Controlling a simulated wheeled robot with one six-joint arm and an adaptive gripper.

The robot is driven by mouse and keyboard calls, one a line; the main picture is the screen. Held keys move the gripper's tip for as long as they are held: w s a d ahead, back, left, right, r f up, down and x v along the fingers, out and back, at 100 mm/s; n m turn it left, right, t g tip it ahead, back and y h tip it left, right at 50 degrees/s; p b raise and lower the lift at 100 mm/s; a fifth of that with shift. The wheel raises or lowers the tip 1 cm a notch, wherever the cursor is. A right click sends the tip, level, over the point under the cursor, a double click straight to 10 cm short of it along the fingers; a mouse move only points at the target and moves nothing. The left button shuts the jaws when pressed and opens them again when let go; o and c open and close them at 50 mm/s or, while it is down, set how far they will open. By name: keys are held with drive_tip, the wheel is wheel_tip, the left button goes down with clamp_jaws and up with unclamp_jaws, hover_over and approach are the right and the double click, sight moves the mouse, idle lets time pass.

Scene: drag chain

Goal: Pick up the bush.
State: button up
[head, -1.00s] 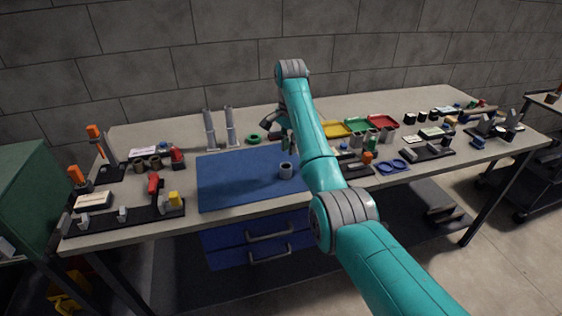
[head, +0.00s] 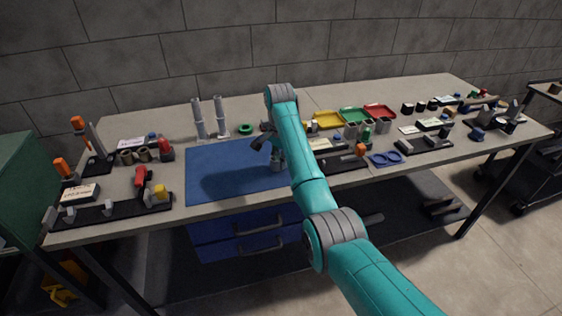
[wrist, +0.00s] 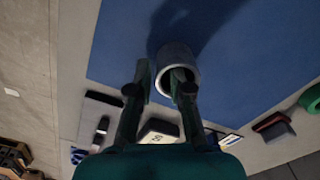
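The bush is a grey hollow cylinder (head: 277,167) standing upright on the blue mat (head: 225,180) in the head view. In the wrist view the bush (wrist: 176,56) shows as a thick ring with a dark opening, near the mat's edge. My gripper (wrist: 161,82) is open at the bush. One fingertip overlaps the ring's opening, and the other is beside its outer left side. I cannot tell whether either finger touches it. In the head view my gripper (head: 269,150) is just above the bush and partly hidden by my arm.
Two upright grey posts (head: 209,122) and a green ring (head: 246,129) stand behind the mat. Yellow, green and red trays (head: 380,111) lie to the right. Black fixtures with tools (head: 115,214) are at left. The mat's left part is clear.

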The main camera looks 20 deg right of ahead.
drive_tip(key=shift+f, duration=0.45)
clamp_jaws()
